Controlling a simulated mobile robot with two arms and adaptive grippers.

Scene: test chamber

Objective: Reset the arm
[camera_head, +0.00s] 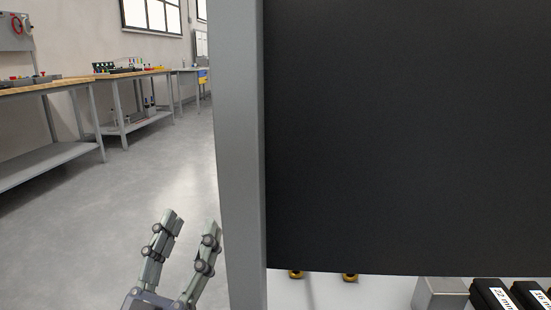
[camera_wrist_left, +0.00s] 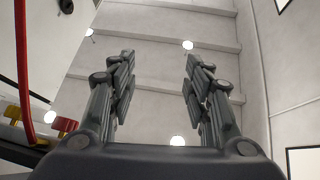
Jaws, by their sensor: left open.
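My left gripper (camera_head: 192,236) is at the bottom of the head view, left of a grey upright post. It points upward, with its two fingers apart and nothing between them. It also shows in the left wrist view (camera_wrist_left: 157,80), open and empty against the ceiling and walls. My right gripper is in neither view.
A grey post (camera_head: 238,150) and a large black panel (camera_head: 405,130) fill the right of the head view. Black boxes labelled 22 and 16 mm (camera_head: 492,295) sit below the panel. Workbenches (camera_head: 135,73) line the left wall. The floor (camera_head: 150,175) between is clear. A red cable (camera_wrist_left: 22,70) hangs left in the wrist view.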

